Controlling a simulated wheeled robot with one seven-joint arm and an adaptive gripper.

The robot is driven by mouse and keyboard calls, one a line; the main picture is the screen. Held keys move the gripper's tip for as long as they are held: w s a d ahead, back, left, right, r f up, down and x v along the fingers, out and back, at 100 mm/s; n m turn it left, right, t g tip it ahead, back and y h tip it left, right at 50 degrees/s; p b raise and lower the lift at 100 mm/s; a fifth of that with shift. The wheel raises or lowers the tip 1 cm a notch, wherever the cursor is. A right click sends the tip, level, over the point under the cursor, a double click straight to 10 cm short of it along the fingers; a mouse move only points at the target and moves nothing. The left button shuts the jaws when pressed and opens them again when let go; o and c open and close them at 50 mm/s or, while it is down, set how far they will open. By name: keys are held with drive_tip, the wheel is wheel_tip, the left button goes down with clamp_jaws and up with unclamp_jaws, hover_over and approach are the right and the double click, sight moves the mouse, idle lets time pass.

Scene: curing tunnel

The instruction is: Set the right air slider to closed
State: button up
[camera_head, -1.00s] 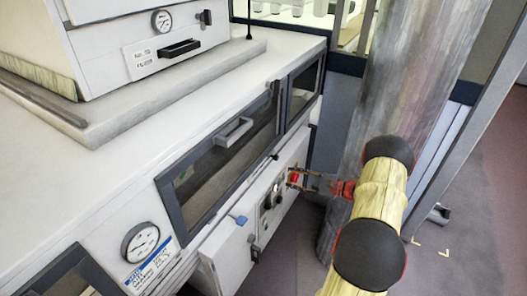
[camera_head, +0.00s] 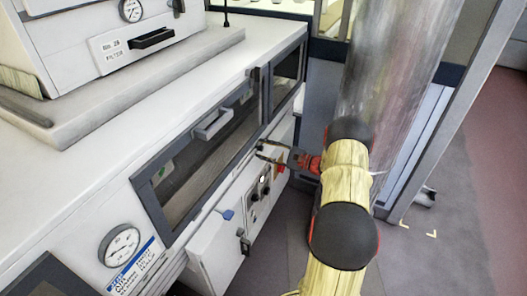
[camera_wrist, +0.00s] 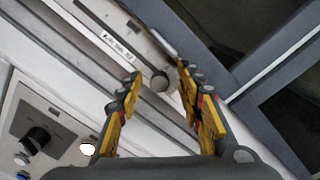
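My gripper (camera_head: 261,149) is at the narrow strip under the dark window at the right of the cabinet front. In the wrist view my gripper (camera_wrist: 158,75) has its two yellow fingers spread apart. A round grey knob (camera_wrist: 160,82), which looks like the air slider's handle, shows between the fingertips. A light rail with a small printed label (camera_wrist: 103,36) runs up and left from it. The fingers appear to be on either side of the knob; I cannot tell whether they touch it. In the head view the knob is too small to make out.
A control panel (camera_wrist: 55,125) with a black knob and a lit white button lies lower left. The framed window (camera_head: 205,150) has a handle. A round metal column (camera_head: 395,80) stands close behind my arm.

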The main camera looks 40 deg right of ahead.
clamp_jaws()
idle(0.5)
idle(0.4)
